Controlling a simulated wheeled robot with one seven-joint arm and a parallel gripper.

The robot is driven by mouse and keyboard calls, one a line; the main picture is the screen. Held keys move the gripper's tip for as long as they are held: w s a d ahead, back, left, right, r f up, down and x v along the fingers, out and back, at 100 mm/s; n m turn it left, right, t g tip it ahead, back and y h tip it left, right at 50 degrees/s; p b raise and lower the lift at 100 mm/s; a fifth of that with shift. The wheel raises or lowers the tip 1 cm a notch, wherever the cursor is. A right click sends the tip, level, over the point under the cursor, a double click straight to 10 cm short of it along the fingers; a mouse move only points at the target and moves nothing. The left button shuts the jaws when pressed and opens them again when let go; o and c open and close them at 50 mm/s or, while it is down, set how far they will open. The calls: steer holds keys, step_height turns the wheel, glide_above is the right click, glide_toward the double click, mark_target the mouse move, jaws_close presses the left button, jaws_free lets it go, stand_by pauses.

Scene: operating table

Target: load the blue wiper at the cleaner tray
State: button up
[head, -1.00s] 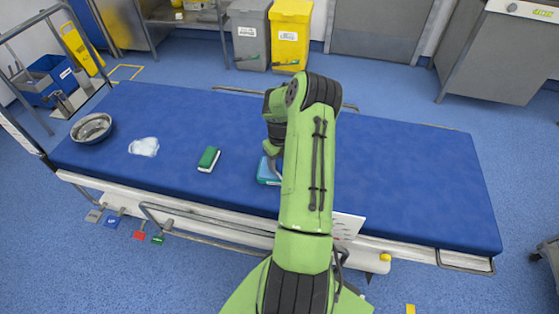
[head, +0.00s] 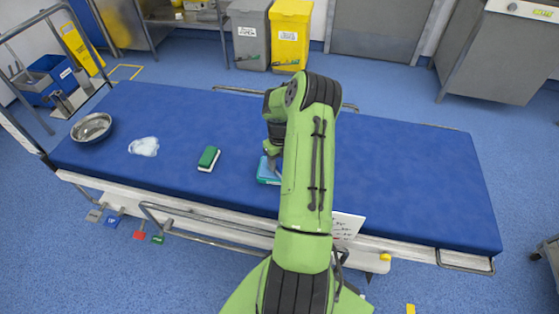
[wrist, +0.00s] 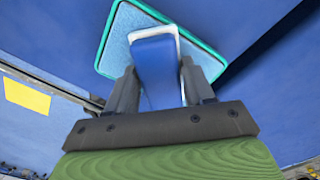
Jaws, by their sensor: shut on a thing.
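My gripper (wrist: 160,88) is shut on the blue wiper (wrist: 156,60), which has a blue body and a white edge. The wiper is over the cleaner tray (wrist: 113,32), a light blue, textured surface with a teal rim. I cannot tell whether the wiper touches it. In the head view the tray (head: 265,179) lies on the blue operating table (head: 400,180), partly hidden by my arm. The wiper there is mostly hidden, with a small blue part showing beside my arm. My fingertips are hidden in the head view.
A green and white sponge (head: 208,158), white foam (head: 143,146) and a metal bowl (head: 91,127) are on the table to the left. The right half of the table is clear. A rail (head: 200,223) runs along the near side. Grey and yellow bins (head: 290,35) stand behind.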

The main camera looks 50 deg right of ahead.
mark_target(279, 161)
steer(key=shift+r+p, duration=2.5)
steer(key=shift+r, duration=1.05)
steer(key=shift+f, duration=0.1)
steer(key=shift+w+a, duration=0.1)
